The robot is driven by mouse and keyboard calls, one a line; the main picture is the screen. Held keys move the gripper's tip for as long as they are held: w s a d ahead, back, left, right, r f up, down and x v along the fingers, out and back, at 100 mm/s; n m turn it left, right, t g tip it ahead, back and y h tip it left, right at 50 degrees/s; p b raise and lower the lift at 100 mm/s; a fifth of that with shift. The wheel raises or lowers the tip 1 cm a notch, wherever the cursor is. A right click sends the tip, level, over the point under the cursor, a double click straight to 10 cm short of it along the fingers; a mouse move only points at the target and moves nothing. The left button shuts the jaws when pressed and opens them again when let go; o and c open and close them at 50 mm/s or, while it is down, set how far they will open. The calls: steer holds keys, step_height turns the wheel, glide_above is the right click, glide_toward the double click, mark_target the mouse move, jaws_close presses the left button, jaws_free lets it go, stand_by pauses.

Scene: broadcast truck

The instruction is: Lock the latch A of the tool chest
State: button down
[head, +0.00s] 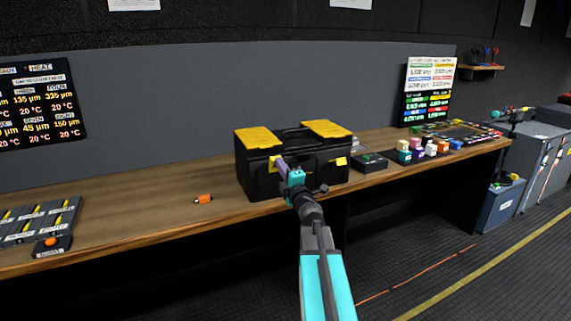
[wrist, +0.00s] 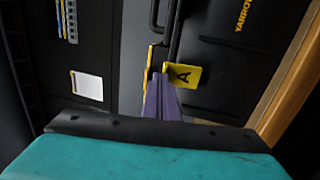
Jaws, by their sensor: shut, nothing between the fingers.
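The tool chest (head: 262,183) is a black box with yellow panels on its closed lid, standing on the wooden bench. Latch A (wrist: 187,75) is a yellow tab marked "A" on the chest's front; in the head view (head: 273,161) it is at the left, partly behind my gripper. A second yellow latch (head: 341,161) is at the right of the front. My gripper (head: 279,161) is shut and empty, in front of latch A. In the wrist view its purple fingertips (wrist: 160,79) are right beside the tab; I cannot tell whether they touch.
The wooden bench (head: 140,205) carries a small orange item (head: 203,199) left of the chest and a dark box (head: 370,162) and several coloured cubes (head: 417,150) to its right. The bench between the orange item and the chest is clear.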

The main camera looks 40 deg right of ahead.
steer(key=p+v, duration=0.2)
steer(key=v, duration=0.7)
steer(key=shift+r+p, duration=0.25)
steer(key=shift+p, duration=0.1)
steer(key=p, duration=0.4)
steer(key=shift+a+f, duration=0.1)
steer(key=shift+f, duration=0.05)
steer(key=s+p, duration=0.1)
steer(key=p, duration=0.6)
steer(key=shift+s+a+p, duration=0.15)
steer(key=shift+p, duration=0.15)
stand_by(0.4)
steer(key=s+p, duration=0.1)
steer(key=p, duration=0.2)
